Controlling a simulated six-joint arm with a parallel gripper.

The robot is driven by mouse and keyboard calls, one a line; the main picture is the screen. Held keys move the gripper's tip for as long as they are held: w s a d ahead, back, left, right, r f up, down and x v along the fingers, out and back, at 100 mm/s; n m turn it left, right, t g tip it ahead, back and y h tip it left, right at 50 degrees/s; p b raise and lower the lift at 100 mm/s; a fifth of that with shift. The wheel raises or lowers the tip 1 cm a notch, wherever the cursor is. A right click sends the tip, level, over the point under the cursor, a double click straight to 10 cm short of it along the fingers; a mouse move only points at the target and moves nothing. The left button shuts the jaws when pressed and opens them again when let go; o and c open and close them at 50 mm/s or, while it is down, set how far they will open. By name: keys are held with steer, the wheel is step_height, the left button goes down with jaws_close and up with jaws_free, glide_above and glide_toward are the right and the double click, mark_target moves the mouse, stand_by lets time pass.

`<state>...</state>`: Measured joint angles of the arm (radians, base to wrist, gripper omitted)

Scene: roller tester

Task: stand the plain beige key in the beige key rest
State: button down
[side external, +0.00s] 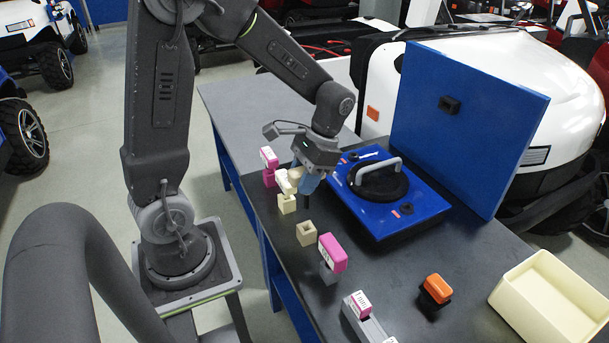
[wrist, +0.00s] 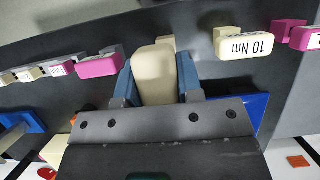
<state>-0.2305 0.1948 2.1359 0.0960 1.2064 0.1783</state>
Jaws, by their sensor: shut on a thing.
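My gripper (side external: 307,183) is shut on the plain beige key (wrist: 154,76), which sits between its two blue fingers in the wrist view. In the side view the fingers hide most of this key. The empty beige key rest (side external: 306,234) stands on the dark bench, below and slightly in front of my gripper, clearly apart from it. In the wrist view a small part of a beige block, seemingly this rest (wrist: 167,42), shows behind the key's far end. The key's lower end is hidden in the wrist view.
A cream key marked 10 Nm (wrist: 245,45) stands close beside my gripper. Pink keys (side external: 332,252) (side external: 269,157) stand along the same row. A blue tester plate (side external: 430,208) with a handle lies right of my gripper.

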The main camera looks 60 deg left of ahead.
mark_target(307, 207)
steer(key=shift+f, duration=2.65)
steer(key=shift+f, duration=0.3)
steer(key=shift+f, duration=1.45)
steer(key=shift+f, duration=0.35)
steer(key=shift+f, duration=0.45)
steer(key=c, duration=0.7)
jaws_free()
